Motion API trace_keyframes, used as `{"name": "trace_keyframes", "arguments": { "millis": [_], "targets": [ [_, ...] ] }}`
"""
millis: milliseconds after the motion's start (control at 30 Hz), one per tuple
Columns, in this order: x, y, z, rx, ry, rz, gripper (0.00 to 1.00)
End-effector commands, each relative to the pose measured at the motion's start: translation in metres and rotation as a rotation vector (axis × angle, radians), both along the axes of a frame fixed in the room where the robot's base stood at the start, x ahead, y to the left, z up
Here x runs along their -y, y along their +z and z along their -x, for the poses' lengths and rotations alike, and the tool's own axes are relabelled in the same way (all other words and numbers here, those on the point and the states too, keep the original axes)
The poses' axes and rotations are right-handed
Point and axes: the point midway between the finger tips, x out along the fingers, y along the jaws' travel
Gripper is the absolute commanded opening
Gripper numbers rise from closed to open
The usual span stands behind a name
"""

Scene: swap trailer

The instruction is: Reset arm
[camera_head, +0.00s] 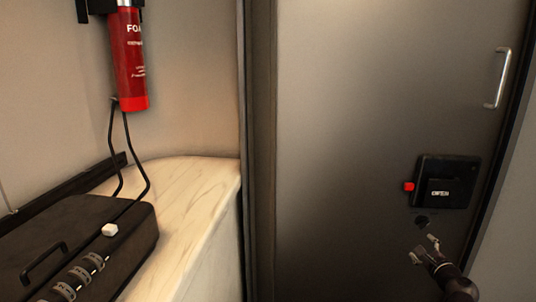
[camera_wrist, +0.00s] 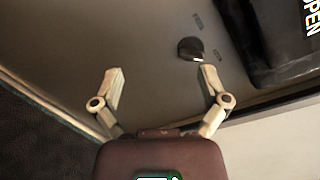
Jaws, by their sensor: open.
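My gripper (camera_head: 424,250) is at the lower right in the head view, in front of the grey door and just below a black latch unit. In the wrist view my gripper (camera_wrist: 160,80) has its two fingers spread apart with nothing between them. A small black knob (camera_wrist: 191,49) on the door lies beyond the fingertips, close to the right one. The knob also shows in the head view (camera_head: 422,222), just above my gripper. Whether a finger touches the knob cannot be told.
The grey door (camera_head: 350,130) carries a metal handle (camera_head: 498,78) and the black latch unit (camera_head: 447,182) marked OPEN, with a red button (camera_head: 408,187). At left, a dark case (camera_head: 120,235) lies on a marble-look counter (camera_head: 205,185). A red extinguisher (camera_head: 129,60) hangs above.

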Motion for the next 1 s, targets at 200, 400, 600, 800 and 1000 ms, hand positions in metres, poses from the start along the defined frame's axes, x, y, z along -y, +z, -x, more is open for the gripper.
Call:
{"name": "trace_keyframes", "arguments": {
  "millis": [200, 400, 600, 800, 1000],
  "targets": [
    [-0.08, 0.007, -0.026, -0.142, 0.239, 0.23, 0.94],
    [-0.152, 0.003, -0.035, -0.269, 0.477, 0.458, 0.94],
    [-0.214, -0.003, -0.031, -0.384, 0.719, 0.68, 0.94],
    [-0.265, -0.006, -0.016, -0.491, 0.962, 0.896, 0.94],
    [-0.305, -0.005, 0.007, -0.594, 1.202, 1.104, 0.94]
  ]
}}
